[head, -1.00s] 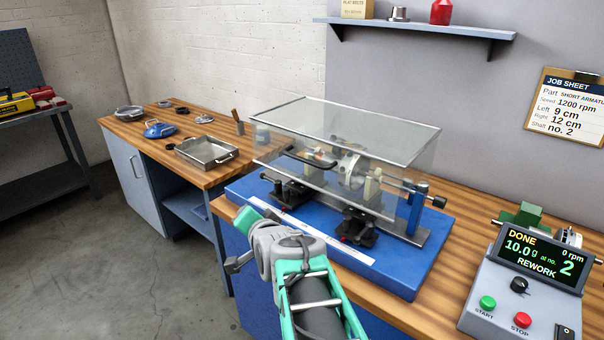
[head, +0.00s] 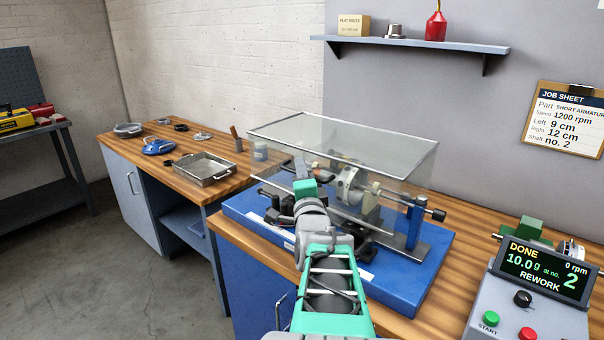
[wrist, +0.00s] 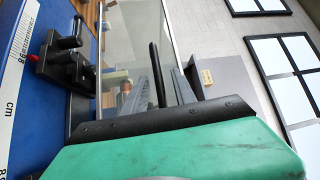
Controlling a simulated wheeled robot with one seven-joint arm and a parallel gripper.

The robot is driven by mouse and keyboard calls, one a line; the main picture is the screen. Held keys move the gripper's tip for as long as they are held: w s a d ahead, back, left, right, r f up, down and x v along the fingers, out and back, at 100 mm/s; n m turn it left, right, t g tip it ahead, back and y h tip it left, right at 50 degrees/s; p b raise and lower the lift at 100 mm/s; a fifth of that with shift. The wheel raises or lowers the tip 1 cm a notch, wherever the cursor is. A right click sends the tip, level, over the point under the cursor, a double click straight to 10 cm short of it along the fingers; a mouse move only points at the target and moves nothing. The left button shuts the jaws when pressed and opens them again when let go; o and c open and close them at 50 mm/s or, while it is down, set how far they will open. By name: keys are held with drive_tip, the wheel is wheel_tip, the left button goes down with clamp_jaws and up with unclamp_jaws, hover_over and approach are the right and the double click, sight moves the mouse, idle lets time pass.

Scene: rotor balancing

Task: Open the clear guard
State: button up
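The clear guard (head: 345,140) is a transparent box-shaped cover over the balancing machine on the blue base (head: 400,285). It is down, and the rotor (head: 350,185) shows through it. My gripper (head: 303,168) is at the guard's front, close to its dark handle. In the wrist view the black handle bar (wrist: 157,75) stands between the grey fingers of my gripper (wrist: 160,85). Gaps show on both sides of the bar, so the fingers look open around it. In the head view my wrist hides part of the guard's front and the machine behind.
The control box (head: 525,300) with its lit screen (head: 543,270) stands at the right. A metal tray (head: 205,168) lies on the left bench. A shelf (head: 415,45) hangs on the wall above and behind the guard. A ruler strip (wrist: 28,45) runs along the blue base.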

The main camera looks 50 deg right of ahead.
drive_tip(key=shift+c, duration=0.3)
clamp_jaws()
idle(0.9)
